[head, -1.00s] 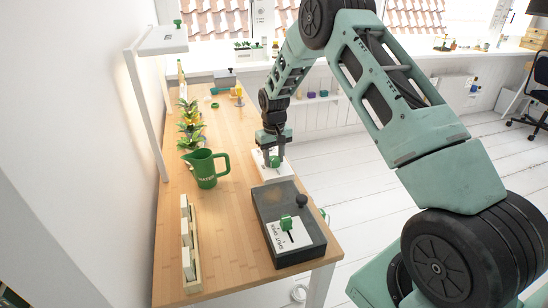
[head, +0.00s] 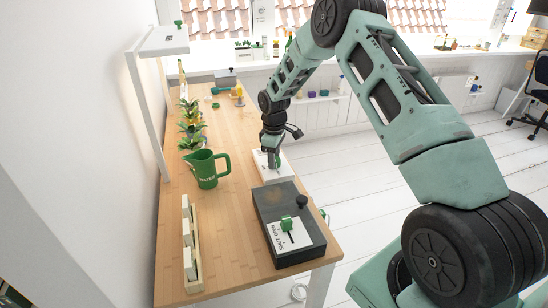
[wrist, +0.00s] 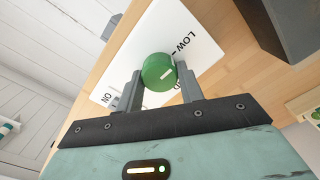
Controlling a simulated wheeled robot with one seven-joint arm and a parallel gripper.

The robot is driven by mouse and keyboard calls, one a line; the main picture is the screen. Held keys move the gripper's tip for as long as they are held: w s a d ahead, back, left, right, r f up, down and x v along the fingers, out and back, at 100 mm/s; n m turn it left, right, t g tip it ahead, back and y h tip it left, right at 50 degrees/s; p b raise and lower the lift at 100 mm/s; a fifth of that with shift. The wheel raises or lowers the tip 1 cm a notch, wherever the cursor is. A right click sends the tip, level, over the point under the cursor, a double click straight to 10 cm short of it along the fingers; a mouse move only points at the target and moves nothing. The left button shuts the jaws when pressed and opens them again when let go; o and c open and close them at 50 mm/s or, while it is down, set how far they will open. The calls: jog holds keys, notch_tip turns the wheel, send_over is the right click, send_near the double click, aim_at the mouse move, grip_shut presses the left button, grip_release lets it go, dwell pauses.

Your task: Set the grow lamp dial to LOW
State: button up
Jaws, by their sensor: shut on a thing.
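The grow lamp dial is a round green knob (wrist: 157,66) with a short white pointer mark. It sits on a white panel (wrist: 146,38) with printed labels. "LOW" is readable to the upper right of the knob, and "ON" at the lower left; another label is partly hidden behind the right finger. The pointer slants toward the right side, and I cannot tell whether it lines up with LOW. My gripper (wrist: 159,73) is shut on the knob, one finger on each side. In the head view my gripper (head: 273,164) is down over the white panel (head: 287,163), mostly hiding the knob.
A dark grey box (head: 264,206) with a green slider and black knob stands just in front of the panel. A green watering jug (head: 205,171) is to the left. A lamp stand (head: 153,110), plants and a rack of white pieces (head: 190,250) line the wall side.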

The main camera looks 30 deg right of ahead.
jog(key=shift+n, duration=0.3)
jog(key=o, duration=1)
notch_tip(320, 180, up, 18)
jog(key=shift+f+b, duration=0.25)
jog(key=shift+b, duration=0.55)
